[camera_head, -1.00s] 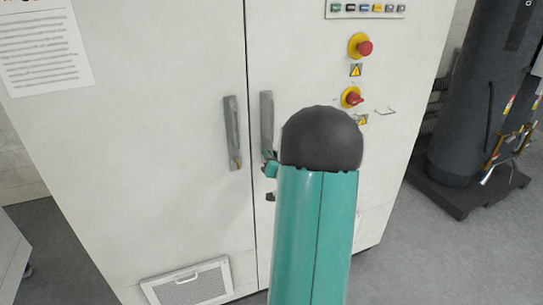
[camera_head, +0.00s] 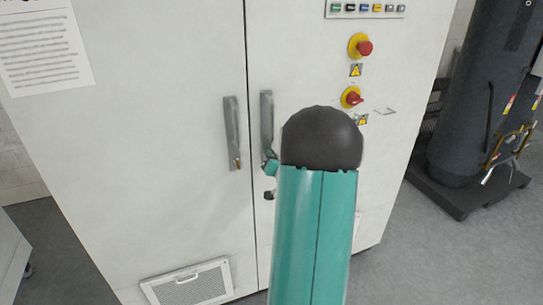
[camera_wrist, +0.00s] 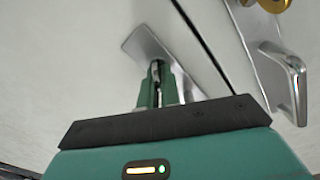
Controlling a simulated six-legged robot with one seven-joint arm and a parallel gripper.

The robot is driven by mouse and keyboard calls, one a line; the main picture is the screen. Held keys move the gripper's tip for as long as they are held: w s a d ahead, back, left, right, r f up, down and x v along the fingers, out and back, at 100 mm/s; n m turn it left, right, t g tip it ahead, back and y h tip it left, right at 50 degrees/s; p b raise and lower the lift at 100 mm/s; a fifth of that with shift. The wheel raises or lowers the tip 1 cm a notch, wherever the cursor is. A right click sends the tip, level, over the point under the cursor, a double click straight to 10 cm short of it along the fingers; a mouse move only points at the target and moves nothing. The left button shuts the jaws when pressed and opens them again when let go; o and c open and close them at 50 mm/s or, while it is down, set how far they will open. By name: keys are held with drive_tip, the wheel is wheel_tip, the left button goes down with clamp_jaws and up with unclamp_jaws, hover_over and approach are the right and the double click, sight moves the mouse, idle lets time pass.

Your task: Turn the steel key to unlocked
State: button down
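A small grey metal piece, which looks like the steel key (camera_wrist: 157,70), shows between the fingertips of my gripper (camera_wrist: 157,78) in the wrist view. The two green fingers are close together and appear shut on it, though most of it is hidden. A grey door handle plate (camera_wrist: 143,42) lies right behind the fingertips. In the head view my gripper (camera_head: 270,166) is at the lower end of the right cabinet handle (camera_head: 266,118), largely hidden by my arm. The key cannot be made out there.
The left handle (camera_head: 231,130) is across the door seam and also shows in the wrist view (camera_wrist: 290,82), near a brass part (camera_wrist: 272,4). Red knobs on yellow bases (camera_head: 359,46) and a button row (camera_head: 366,9) are at upper right. A dark tank (camera_head: 480,110) stands right.

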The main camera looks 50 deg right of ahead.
drive_tip(key=m, duration=0.6)
drive_tip(key=shift+s+d+f+m, duration=0.1)
drive_tip(key=shift+d+f+m, duration=0.05)
drive_tip(key=shift+m, duration=0.15)
drive_tip(key=m, duration=0.5)
drive_tip(key=shift+f+m, duration=0.2)
drive_tip(key=shift+m, duration=0.1)
drive_tip(key=c, duration=1.6)
unclamp_jaws()
drive_tip(key=v, duration=1.3)
drive_tip(key=shift+s, duration=0.35)
